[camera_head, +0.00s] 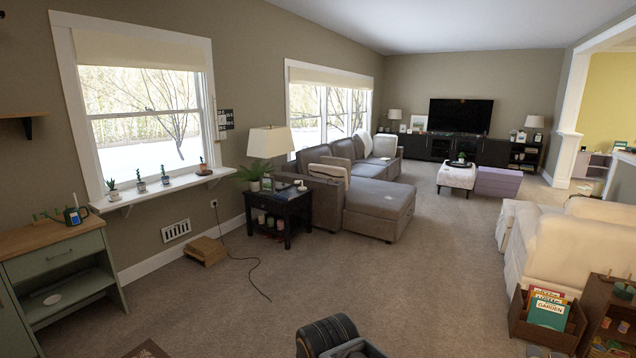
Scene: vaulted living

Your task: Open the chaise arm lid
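The grey sectional sofa (345,148) stands along the left wall in the middle distance. Its chaise (380,201) extends toward the right at the near end. The near arm (326,200) of the sofa is beside the chaise, partly behind the black side table. I cannot make out a separate lid or its edge from here, and the arm's top looks closed. A dark rounded part of my own arm shows at the bottom centre. My gripper's fingertips are not in view.
A black side table (283,206) with a lamp (270,142) stands close to the sofa arm. A cardboard box (206,251) and a black cord lie on the carpet nearby. Carpet (400,270) is clear toward the chaise. A cream armchair (570,250) and a book crate (520,325) stand right.

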